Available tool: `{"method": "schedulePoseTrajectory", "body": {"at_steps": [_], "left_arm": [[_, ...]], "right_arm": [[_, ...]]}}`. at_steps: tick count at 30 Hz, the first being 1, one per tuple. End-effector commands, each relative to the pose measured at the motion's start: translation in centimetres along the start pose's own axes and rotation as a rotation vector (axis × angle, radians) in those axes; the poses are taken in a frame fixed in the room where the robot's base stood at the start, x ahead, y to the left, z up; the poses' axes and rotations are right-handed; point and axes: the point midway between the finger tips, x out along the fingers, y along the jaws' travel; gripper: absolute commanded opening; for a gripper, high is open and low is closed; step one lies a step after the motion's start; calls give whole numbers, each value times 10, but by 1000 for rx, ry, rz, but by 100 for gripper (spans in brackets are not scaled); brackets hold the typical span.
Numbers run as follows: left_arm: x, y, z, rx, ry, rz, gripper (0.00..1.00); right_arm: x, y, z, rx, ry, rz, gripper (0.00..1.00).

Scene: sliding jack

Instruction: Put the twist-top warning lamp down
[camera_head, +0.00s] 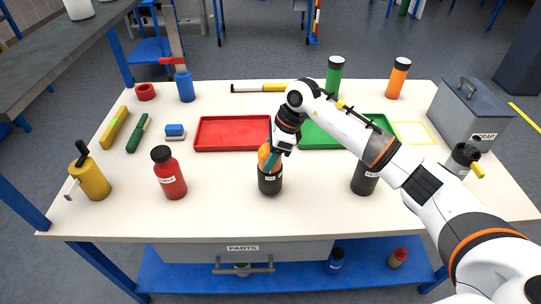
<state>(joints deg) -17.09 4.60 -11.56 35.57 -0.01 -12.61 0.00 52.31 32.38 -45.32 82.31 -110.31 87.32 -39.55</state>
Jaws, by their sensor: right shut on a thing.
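The twist-top warning lamp (270,181) has a black body with a small white label and an orange top. It stands upright at the front middle of the white table (320,222), and its base appears to touch the tabletop. My right gripper (270,160) comes down over it from the upper right and is shut on its orange top. The fingers hide part of the top. My left gripper is not in view.
A red tray (232,147) and a green tray (318,139) lie behind the lamp. A red bottle (169,177) stands to its left and a black container (364,180) to its right. A yellow canister (91,180) is at far left; a grey scrap bin (467,118) is at far right.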

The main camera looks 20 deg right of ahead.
Motion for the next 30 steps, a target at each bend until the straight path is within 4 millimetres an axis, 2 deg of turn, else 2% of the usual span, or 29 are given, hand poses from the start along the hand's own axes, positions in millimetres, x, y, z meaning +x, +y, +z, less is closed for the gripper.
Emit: {"method": "schedulePoseTrajectory", "body": {"at_steps": [4, 14, 15, 18, 30], "left_arm": [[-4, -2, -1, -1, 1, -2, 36], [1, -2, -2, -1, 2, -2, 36], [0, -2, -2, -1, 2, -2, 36], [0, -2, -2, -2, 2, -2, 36], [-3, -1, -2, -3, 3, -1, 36]], "right_arm": [[15, 0, 6, 0, 1, 0, 9], [19, 0, 8, -2, 1, 1, 9], [18, 0, 8, -2, 0, 0, 59], [18, 0, 7, -1, 0, -1, 76], [12, 0, 6, -2, 1, 1, 76]]}}
